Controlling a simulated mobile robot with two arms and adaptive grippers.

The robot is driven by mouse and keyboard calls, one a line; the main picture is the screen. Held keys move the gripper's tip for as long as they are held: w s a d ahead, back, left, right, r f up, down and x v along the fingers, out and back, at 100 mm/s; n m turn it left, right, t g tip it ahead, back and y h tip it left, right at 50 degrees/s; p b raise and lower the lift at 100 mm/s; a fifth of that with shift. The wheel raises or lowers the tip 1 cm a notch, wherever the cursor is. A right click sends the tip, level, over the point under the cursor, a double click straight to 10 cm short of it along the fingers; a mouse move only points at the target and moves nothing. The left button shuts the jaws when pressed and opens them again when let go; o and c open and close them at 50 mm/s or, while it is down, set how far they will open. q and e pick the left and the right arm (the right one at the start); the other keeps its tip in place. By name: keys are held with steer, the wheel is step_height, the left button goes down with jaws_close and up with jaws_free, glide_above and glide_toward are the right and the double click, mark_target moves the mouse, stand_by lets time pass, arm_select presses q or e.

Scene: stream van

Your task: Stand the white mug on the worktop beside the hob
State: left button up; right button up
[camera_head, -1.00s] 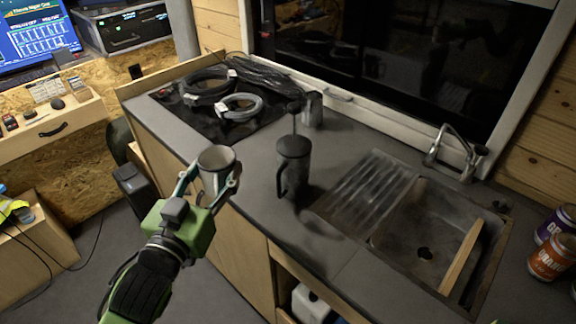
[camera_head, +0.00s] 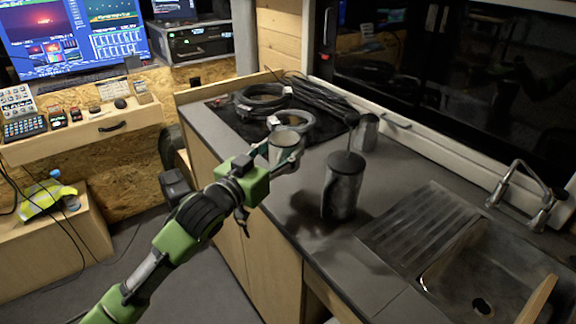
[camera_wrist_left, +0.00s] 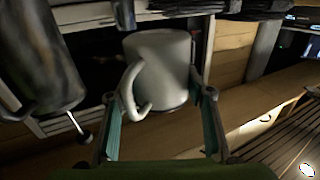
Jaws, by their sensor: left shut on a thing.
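The white mug (camera_head: 284,147) is in my left gripper (camera_head: 286,158), upright or nearly so, near the worktop's front edge by the hob. In the left wrist view the mug (camera_wrist_left: 168,62) sits between the two fingers (camera_wrist_left: 160,115), with its handle toward the left finger. I cannot tell its exact height over the worktop (camera_head: 385,168). The dark hob (camera_head: 247,128) lies just behind the mug in the head view, partly hidden by cables. My right gripper is not in view.
Coiled cables (camera_head: 262,101) lie on the hob. A dark press pot (camera_head: 342,188) stands on the worktop right of the mug, with a metal cup (camera_head: 366,132) behind it. The drainer and sink (camera_head: 462,265) are farther right. Some worktop between hob and pot is bare.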

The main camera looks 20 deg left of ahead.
mark_target(286, 155)
arm_select(q)
steer(key=w+f, duration=0.3)
steer(key=shift+d+f, duration=0.1)
steer(key=shift+f, duration=1.7)
steer(key=shift+f, duration=0.1)
steer(key=o, duration=1.2)
steer(key=shift+s, duration=0.35)
steer(key=b+v, duration=0.1)
steer(key=v, duration=1)
steer(key=shift+s, duration=0.15)
